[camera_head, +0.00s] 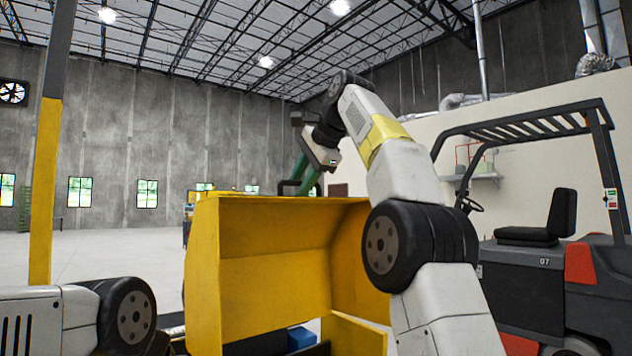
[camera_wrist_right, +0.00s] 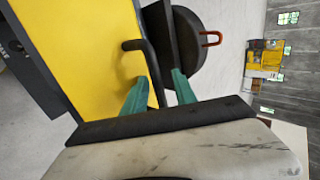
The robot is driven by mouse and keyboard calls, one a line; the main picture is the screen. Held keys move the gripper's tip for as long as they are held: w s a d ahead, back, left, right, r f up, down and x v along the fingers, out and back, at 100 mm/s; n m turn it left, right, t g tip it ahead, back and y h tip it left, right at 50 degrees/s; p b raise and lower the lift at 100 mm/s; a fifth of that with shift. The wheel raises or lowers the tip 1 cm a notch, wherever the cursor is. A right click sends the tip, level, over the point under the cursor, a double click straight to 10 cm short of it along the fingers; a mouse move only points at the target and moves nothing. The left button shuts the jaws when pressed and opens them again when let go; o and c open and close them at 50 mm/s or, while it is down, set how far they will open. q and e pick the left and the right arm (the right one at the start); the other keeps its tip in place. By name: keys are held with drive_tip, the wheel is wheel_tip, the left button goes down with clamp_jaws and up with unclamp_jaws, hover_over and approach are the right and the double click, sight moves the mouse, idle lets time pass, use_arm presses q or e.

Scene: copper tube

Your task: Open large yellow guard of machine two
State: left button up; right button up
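The large yellow guard (camera_head: 270,295) stands in front of me in the head view, its hollow side facing me. It fills the upper left of the right wrist view (camera_wrist_right: 85,50). A black bar handle (camera_wrist_right: 148,58) sticks out from its outer face. My right gripper (camera_head: 303,176) reaches over the guard's top edge to the far side. In the right wrist view its two green fingers (camera_wrist_right: 160,80) stand apart on either side of the handle, with a gap visible. My left arm shows at the lower left, but its gripper is out of view.
A yellow and grey post (camera_head: 46,190) stands at the left. A forklift (camera_head: 540,270) stands close on the right. A blue object (camera_head: 301,338) lies low beneath the guard. In the right wrist view, a dark round part with a copper-coloured loop (camera_wrist_right: 212,38) is beside the handle. Open floor lies left.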

drive_tip(key=shift+s+d+r, duration=0.2)
drive_tip(key=shift+s+r, duration=0.1)
drive_tip(key=shift+s, duration=0.05)
drive_tip(key=shift+s+d, duration=0.25)
drive_tip(key=shift+s, duration=0.15)
drive_tip(key=s+d, duration=0.6)
drive_tip(key=s, duration=0.2)
drive_tip(key=shift+s+d, duration=0.2)
drive_tip(key=shift+s, duration=0.15)
